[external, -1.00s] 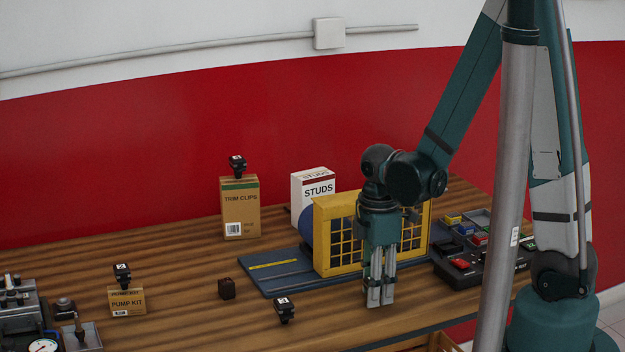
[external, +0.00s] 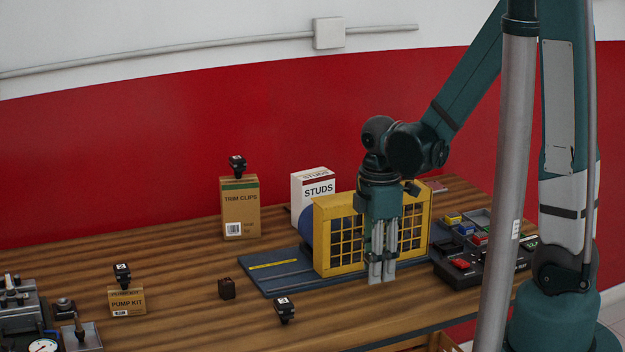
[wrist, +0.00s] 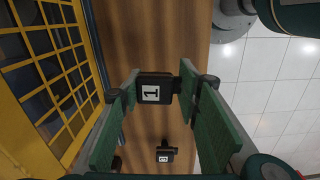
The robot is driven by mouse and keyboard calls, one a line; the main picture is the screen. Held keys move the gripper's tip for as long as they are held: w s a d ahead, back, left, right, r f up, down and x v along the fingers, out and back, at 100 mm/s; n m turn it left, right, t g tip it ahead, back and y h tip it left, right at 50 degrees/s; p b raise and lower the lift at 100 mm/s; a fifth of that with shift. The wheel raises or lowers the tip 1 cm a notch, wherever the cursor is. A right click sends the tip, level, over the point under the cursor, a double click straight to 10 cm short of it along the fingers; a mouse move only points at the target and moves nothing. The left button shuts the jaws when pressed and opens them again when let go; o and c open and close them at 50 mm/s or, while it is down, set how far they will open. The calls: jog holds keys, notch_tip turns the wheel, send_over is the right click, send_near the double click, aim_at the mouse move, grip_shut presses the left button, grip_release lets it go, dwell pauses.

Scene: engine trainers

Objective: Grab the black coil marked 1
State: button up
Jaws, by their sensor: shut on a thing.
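The black coil marked 1 (wrist: 152,90) is between the green finger pads of my gripper (wrist: 160,84) in the wrist view. Its white label faces the camera. My gripper (external: 382,272) is shut on it, in front of the yellow engine cage (external: 338,245). In the external view the fingers point down and the coil cannot be made out between them.
Other black coils sit on the trim clips box (external: 237,166), the pump kit box (external: 122,273) and the bare bench (external: 285,310). A dark cube (external: 227,289) is near the blue base plate (external: 272,272).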

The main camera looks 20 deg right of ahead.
jog(key=shift+r, duration=1.9)
jog(key=shift+r, duration=0.2)
